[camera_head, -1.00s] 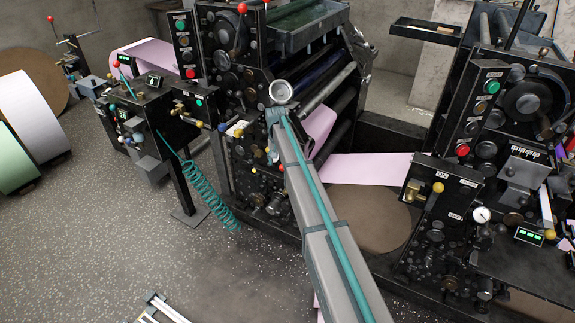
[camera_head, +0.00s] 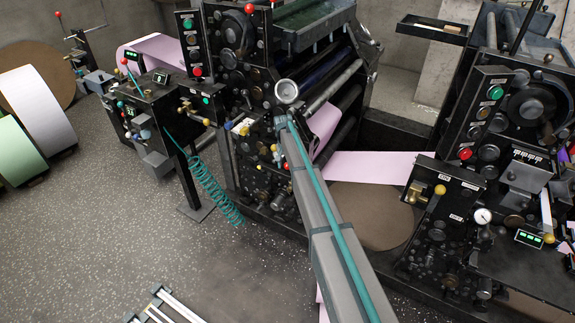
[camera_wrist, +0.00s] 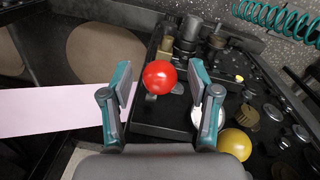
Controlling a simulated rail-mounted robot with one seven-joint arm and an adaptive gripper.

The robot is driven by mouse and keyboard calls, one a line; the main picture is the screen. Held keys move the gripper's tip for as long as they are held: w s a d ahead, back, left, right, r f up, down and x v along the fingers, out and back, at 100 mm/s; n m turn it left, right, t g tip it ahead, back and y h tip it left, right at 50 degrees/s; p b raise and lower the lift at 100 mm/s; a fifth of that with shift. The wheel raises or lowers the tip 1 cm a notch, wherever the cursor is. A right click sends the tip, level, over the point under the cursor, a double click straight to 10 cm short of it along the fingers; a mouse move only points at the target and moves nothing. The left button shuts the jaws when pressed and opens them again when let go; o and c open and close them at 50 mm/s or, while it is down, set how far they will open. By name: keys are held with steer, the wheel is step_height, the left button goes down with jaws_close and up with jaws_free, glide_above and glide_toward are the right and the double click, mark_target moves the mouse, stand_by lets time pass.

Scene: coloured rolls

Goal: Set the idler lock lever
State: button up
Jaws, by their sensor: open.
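In the wrist view my gripper (camera_wrist: 160,78) is open, with its two teal-and-grey fingers apart. A red ball knob (camera_wrist: 160,77) shows between the fingertips, over a black machine panel (camera_wrist: 175,118). I cannot tell how far it lies beyond the tips, and no contact shows. A yellow ball knob (camera_wrist: 235,145) lies to the right, outside the right finger. No readable label tells which knob belongs to the idler lock lever. In the head view my arm reaches toward the central press (camera_head: 262,140), and its own links hide the gripper.
A pale pink web (camera_head: 370,165) runs between the central press and the right-hand machine (camera_head: 445,205). A teal coiled hose (camera_head: 207,180) hangs beside a control stand (camera_head: 150,105). Paper rolls (camera_head: 40,105) stand at far left. The grey floor at lower left is mostly clear.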

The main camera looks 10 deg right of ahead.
steer(key=shift+f, duration=0.6)
jaws_close()
